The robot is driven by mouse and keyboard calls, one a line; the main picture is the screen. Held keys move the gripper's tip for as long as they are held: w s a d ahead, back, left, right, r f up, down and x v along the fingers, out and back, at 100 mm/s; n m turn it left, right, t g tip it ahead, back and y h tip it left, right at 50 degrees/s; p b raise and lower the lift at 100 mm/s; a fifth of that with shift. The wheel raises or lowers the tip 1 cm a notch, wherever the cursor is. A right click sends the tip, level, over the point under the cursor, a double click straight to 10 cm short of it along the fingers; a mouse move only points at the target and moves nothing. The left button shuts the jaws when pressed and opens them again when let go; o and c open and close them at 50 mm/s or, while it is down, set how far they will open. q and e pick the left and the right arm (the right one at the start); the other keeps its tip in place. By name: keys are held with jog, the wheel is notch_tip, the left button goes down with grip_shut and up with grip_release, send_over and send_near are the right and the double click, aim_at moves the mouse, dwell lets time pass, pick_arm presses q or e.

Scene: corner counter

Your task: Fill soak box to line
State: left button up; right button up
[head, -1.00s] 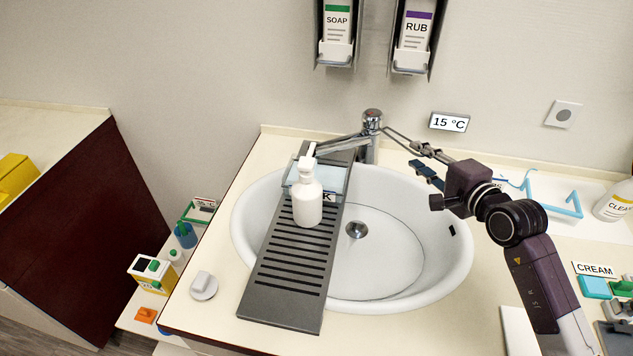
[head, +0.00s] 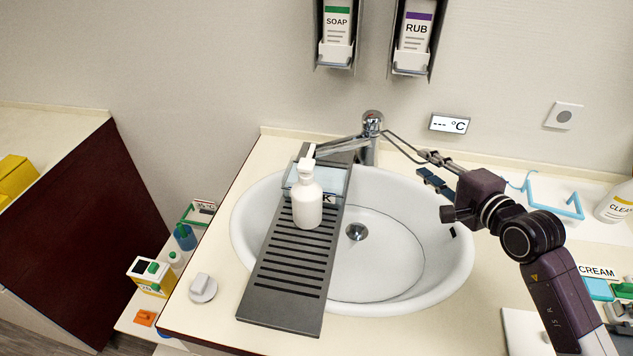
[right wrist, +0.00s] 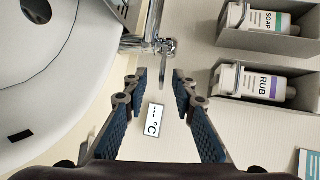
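The soak box (head: 328,183) is a clear box on the grey slatted rack (head: 278,297) that lies across the sink. A white pump bottle (head: 307,205) stands in front of it and hides most of it and its label, of which a "K" shows. I cannot make out the line or water level. The chrome tap (head: 372,125) stands behind, its spout reaching left over the box. My right gripper (head: 430,177) is right of the tap, above the sink's back rim. In the right wrist view it (right wrist: 158,82) is open and empty, facing the tap lever (right wrist: 166,58). My left gripper is out of view.
The white sink (head: 400,290) is empty around its drain. A wall display (head: 449,124) reads "--- °C". Soap (head: 337,35) and rub (head: 414,35) dispensers hang above the tap. A blue frame (head: 556,200) and a cleaner bottle (head: 615,203) stand at right.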

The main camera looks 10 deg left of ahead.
jog(key=v, duration=0.5)
jog(key=shift+s, duration=0.1)
dwell(0.4)
